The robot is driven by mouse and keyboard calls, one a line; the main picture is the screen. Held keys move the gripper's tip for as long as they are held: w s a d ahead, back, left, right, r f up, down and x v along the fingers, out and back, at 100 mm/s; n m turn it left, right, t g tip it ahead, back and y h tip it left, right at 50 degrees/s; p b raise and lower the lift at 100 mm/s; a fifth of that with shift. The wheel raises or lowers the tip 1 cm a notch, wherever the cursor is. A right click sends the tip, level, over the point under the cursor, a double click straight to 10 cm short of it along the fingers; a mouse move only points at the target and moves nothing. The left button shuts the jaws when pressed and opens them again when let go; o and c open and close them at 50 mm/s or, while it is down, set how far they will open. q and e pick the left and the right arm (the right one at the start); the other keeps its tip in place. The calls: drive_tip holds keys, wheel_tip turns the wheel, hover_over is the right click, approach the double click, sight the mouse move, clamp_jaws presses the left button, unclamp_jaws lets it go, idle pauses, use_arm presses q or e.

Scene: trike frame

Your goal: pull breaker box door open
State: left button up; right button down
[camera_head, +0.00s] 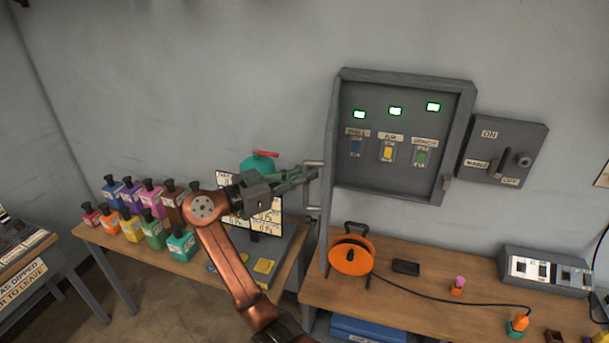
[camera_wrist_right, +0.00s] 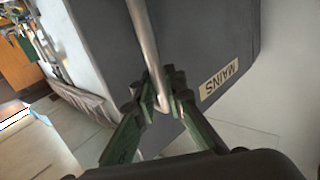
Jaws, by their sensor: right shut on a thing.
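The breaker box (camera_head: 458,120) hangs on the wall with its inside showing: three green lights above three labelled switches. Its grey door (camera_head: 329,150) stands swung out at the box's left side, seen almost edge-on. A metal bar handle (camera_head: 313,209) sticks out on the door's left face. My right gripper (camera_head: 310,174) is shut on this handle. In the right wrist view the green fingers (camera_wrist_right: 160,95) close around the handle's bar (camera_wrist_right: 144,35) near its bend. My left gripper is not in view.
A mains switch box (camera_head: 515,140) is right of the breaker box. Below, a wooden bench (camera_head: 430,295) holds an orange cable reel (camera_head: 350,258) close to the door's lower end. A left table carries several coloured bottles (camera_head: 152,230) and a monitor (camera_head: 266,222).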

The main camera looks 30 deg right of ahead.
drive_tip(key=shift+w, duration=0.1)
drive_tip(key=c, duration=2)
unclamp_jaws()
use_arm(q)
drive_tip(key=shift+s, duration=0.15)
use_arm(e)
drive_tip(key=a, duration=1.2)
